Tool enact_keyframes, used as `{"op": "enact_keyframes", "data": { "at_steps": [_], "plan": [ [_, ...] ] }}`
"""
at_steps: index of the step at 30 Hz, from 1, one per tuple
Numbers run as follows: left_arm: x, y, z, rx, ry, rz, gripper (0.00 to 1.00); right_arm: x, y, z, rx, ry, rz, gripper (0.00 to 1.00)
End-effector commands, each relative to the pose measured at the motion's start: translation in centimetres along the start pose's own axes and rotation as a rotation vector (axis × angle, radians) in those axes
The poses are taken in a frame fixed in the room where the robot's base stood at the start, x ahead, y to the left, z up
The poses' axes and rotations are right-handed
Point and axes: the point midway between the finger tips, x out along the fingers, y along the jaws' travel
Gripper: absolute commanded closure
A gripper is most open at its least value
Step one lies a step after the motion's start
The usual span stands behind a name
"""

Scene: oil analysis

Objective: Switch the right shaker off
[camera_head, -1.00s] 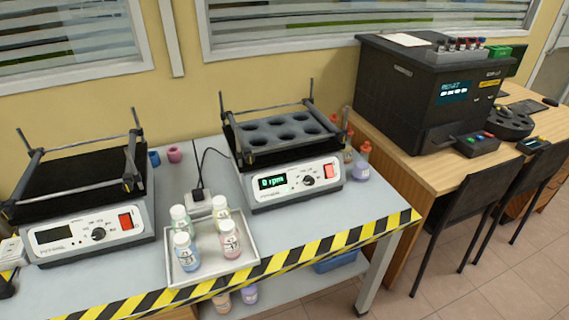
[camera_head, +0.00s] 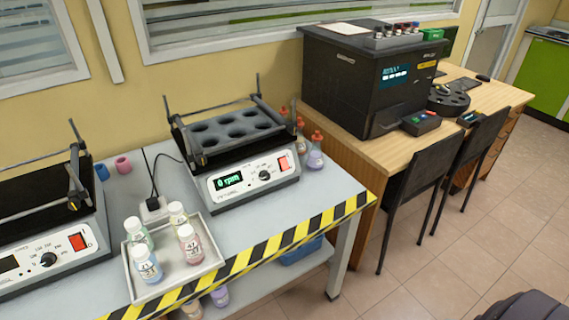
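The right shaker (camera_head: 240,165) stands on the grey bench with its white front panel facing me. Its green display (camera_head: 228,181) is lit and reads 0 rpm. A black knob (camera_head: 264,175) sits mid-panel, and a red rocker switch (camera_head: 285,163) is at the panel's right end. Its black platform with round holes (camera_head: 229,132) is empty. The left shaker (camera_head: 50,235) is partly cut off at the left edge, with a dark display and a red switch (camera_head: 77,241). Neither of my grippers is in view.
A white tray (camera_head: 208,258) with several capped bottles stands left of the right shaker, near the striped bench edge (camera_head: 270,245). Small flasks (camera_head: 315,158) stand right of it. A wooden desk with a black analyser (camera_head: 350,85) and chairs (camera_head: 425,175) are at the right.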

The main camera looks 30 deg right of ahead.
Motion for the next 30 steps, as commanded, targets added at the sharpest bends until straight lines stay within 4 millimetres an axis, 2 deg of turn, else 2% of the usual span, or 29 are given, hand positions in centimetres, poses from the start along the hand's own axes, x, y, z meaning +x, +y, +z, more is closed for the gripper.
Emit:
{"op": "enact_keyframes", "data": {
  "at_steps": [1, 9, 30],
  "plan": [
    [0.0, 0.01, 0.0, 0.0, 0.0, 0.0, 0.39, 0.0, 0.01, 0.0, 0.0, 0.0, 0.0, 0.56],
    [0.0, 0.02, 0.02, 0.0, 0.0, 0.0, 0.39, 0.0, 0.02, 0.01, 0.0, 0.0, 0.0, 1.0],
    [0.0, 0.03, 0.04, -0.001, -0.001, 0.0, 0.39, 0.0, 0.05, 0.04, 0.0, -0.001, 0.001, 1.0]
  ]
}}
